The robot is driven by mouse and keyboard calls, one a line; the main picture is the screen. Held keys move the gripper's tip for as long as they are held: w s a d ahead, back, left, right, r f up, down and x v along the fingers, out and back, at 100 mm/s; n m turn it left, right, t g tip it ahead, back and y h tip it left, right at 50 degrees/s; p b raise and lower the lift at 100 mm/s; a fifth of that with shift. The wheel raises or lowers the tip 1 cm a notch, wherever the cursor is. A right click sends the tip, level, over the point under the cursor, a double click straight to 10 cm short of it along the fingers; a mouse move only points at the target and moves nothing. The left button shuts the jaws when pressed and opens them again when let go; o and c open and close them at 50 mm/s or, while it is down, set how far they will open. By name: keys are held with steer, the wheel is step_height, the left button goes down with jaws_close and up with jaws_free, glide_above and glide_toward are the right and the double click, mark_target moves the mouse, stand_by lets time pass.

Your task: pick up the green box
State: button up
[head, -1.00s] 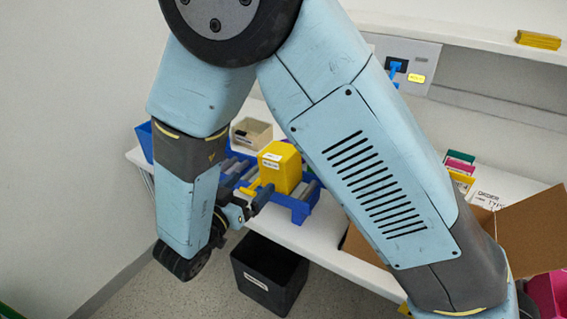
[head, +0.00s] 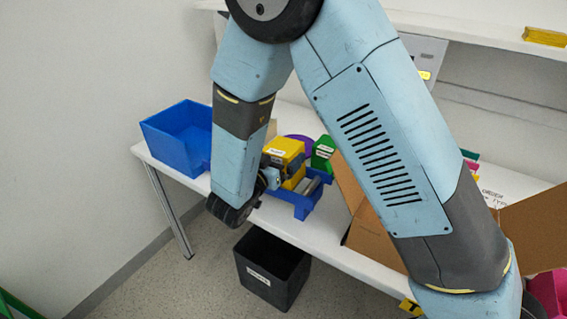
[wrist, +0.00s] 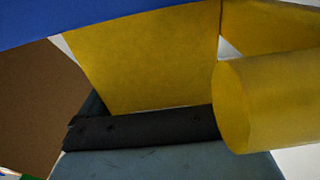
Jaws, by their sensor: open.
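The green box (head: 322,152), with a white label, stands on the table behind and right of the yellow box (head: 287,152). Its lower part is hidden. The yellow box stands at the blue roller tray (head: 303,205). My gripper (head: 273,178) is open at the left front of the yellow box, left of the green box and apart from it. My forearm partly hides it, and its fingertips are hard to make out. In the wrist view a large yellow surface (wrist: 150,60) fills the middle, and the green box cannot be made out.
An open blue bin (head: 183,140) stands at the table's left end. An open cardboard box (head: 375,215) is right of the tray, and a purple round thing (head: 298,139) is behind it. A black bin (head: 270,268) stands on the floor below the table's front edge.

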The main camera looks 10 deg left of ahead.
steer(key=shift+w+d, duration=0.25)
steer(key=shift+w, duration=0.35)
steer(key=c, duration=0.8)
steer(key=shift+s+a+r, duration=0.25)
steer(key=shift+s+r, duration=0.1)
steer(key=shift+r, duration=0.05)
steer(key=s+a+r, duration=0.1)
steer(key=s+r, duration=0.1)
steer(key=s, duration=0.2)
steer(key=s+a+r, duration=0.2)
steer(key=s+r, duration=0.1)
steer(key=s, duration=0.1)
steer(key=s+a+r, duration=0.2)
steer(key=s, duration=0.2)
steer(key=shift+s+r, duration=0.15)
steer(key=shift+s, duration=0.05)
steer(key=shift+c, duration=0.8)
